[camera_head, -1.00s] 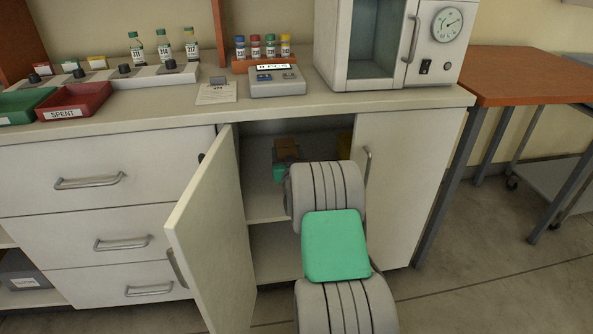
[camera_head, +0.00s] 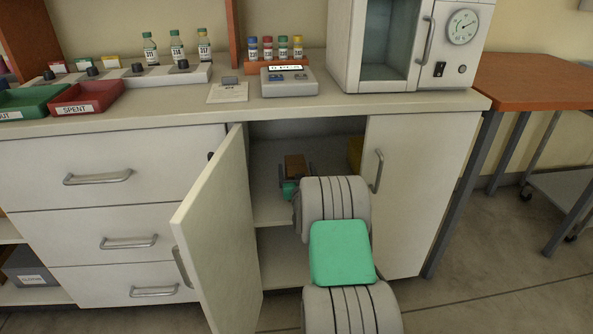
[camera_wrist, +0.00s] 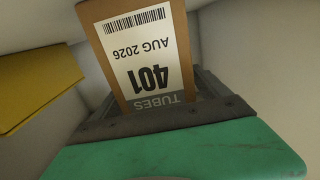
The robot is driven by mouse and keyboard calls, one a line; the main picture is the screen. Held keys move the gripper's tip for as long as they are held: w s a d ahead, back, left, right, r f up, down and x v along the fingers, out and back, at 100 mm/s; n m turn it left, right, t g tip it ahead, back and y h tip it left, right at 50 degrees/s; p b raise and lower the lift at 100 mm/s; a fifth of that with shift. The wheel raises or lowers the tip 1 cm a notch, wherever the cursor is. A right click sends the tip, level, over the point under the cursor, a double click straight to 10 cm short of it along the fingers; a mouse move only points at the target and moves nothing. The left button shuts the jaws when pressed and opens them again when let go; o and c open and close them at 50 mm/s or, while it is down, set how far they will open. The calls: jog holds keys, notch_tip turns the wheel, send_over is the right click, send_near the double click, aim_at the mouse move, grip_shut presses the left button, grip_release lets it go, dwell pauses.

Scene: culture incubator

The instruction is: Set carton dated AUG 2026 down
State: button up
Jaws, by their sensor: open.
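The brown carton (camera_wrist: 88,18) has a white label reading TUBES, 401 and AUG 2026, upside down in the wrist view. In the head view the carton (camera_head: 295,165) is inside the open cupboard, on the upper shelf (camera_head: 268,206). My gripper (camera_wrist: 155,88) is open, with its dark fingers on either side of the carton's near end. In the head view my gripper (camera_head: 296,178) is partly hidden by my arm. I cannot tell whether a finger touches the carton. Its underside is hidden.
A yellow carton (camera_wrist: 35,88) stands to the left in the wrist view; it shows at the cupboard's right (camera_head: 355,152) in the head view. The open left door (camera_head: 215,235) and closed right door (camera_head: 425,190) flank my arm. The shelf's left part looks clear.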

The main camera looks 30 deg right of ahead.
jog(key=shift+r+p, duration=0.3)
jog(key=shift+p, duration=0.05)
jog(key=p+v, duration=0.2)
jog(key=v, duration=1)
jog(key=shift+f, duration=0.15)
jog(key=shift+s, duration=0.1)
